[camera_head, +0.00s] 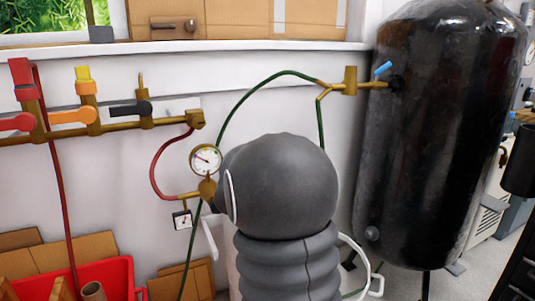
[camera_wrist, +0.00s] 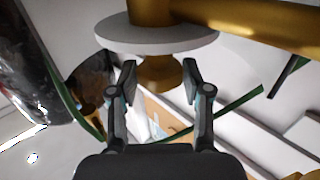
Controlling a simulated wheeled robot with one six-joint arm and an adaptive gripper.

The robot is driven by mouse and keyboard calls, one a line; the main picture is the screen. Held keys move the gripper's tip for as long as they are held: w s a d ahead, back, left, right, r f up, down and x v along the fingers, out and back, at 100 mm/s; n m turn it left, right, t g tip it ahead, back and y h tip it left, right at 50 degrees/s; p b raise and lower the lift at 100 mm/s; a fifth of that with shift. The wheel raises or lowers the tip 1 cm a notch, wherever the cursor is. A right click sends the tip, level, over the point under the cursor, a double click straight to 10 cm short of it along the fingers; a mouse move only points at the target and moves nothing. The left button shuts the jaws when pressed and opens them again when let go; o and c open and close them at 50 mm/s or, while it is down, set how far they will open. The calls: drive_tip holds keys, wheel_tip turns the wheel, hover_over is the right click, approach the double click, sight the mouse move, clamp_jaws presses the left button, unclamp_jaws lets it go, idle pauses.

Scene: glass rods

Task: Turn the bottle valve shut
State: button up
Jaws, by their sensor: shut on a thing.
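In the wrist view, a brass fitting with a pale round disc (camera_wrist: 155,40) fills the upper middle. A rounded brass knob (camera_wrist: 155,74) hangs just below the disc, between my two fingers. My gripper (camera_wrist: 160,78) is shut on this brass valve part, one fingertip on each side. In the head view my grey arm stands in front and hides the gripper and the valve. A round gauge (camera_head: 205,159) on a brass fitting (camera_head: 207,189) shows just left of my arm. How far the valve is turned cannot be told.
A large black tank (camera_head: 425,140) with a blue-handled valve (camera_head: 383,68) stands at right. A green hose (camera_head: 265,79) arches behind my arm. Brass pipework with red, orange and black handles (camera_head: 130,109) runs along the left wall. A red bin (camera_head: 108,277) and cardboard boxes sit low left.

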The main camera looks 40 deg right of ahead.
drive_tip(key=shift+w+a+r+m+g+h+p, duration=0.1)
drive_tip(key=shift+m+g+h+p, duration=0.25)
drive_tip(key=shift+g+p, duration=0.25)
drive_tip(key=shift+w+r+m+g+h+p, duration=0.1)
drive_tip(key=shift+m+g+h+p, duration=0.15)
drive_tip(key=shift+m+g+p, duration=0.35)
drive_tip(key=o, duration=1.2)
drive_tip(key=shift+s+f, duration=0.1)
drive_tip(key=shift+c, duration=0.2)
drive_tip(key=v, duration=1.2)
